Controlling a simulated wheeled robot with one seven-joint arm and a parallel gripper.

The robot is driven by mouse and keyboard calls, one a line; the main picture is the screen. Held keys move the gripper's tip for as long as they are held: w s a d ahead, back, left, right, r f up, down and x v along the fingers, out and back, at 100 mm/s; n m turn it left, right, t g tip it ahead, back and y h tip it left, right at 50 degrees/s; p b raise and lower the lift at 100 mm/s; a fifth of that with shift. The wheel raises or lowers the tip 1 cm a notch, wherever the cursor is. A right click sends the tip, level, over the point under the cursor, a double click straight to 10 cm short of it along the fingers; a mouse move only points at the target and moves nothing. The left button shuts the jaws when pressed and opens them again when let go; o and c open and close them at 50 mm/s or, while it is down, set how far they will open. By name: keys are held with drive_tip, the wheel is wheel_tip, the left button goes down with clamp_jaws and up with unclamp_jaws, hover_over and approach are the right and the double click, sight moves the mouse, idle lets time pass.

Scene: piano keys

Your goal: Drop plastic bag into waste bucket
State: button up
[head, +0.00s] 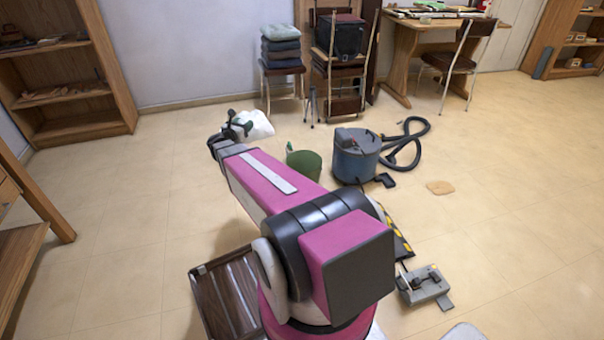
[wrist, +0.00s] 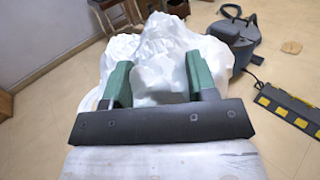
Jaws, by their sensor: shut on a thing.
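A crumpled white plastic bag (head: 255,124) is at the end of my outstretched arm in the head view. In the wrist view the bag (wrist: 160,50) fills the space between and beyond the fingers. My gripper (wrist: 158,84) has green fingers and is shut on the bag; it also shows in the head view (head: 238,128). A green bucket (head: 304,163) stands on the floor to the right of the gripper, partly hidden by my arm. The bucket cannot be made out in the wrist view.
A blue-grey vacuum cleaner (head: 356,157) with a black hose stands right beside the bucket. A grey device (head: 424,286) and a flat tan piece (head: 440,187) lie on the floor at right. Chairs with stacked cushions (head: 281,50) stand by the wall. Floor at left is clear.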

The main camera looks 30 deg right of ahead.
drive_tip(key=w+d+f, duration=0.4)
drive_tip(key=d+f, duration=0.2)
drive_tip(key=d, duration=0.2)
drive_tip(key=w+d+f, duration=0.5)
drive_tip(key=d+f, duration=0.2)
drive_tip(key=d, duration=0.2)
drive_tip(key=w+d+f, duration=0.1)
drive_tip(key=d+f, duration=1.7)
drive_tip(key=f, duration=0.2)
drive_tip(key=shift+w+d+f+m+g, duration=0.25)
drive_tip(key=shift+w+m+g, duration=0.05)
drive_tip(key=shift+w+g, duration=0.1)
drive_tip(key=o, duration=1)
drive_tip(key=v, duration=1)
drive_tip(key=shift+s+a+f, duration=0.1)
drive_tip(key=shift+a+f, duration=0.05)
drive_tip(key=shift+a, duration=0.25)
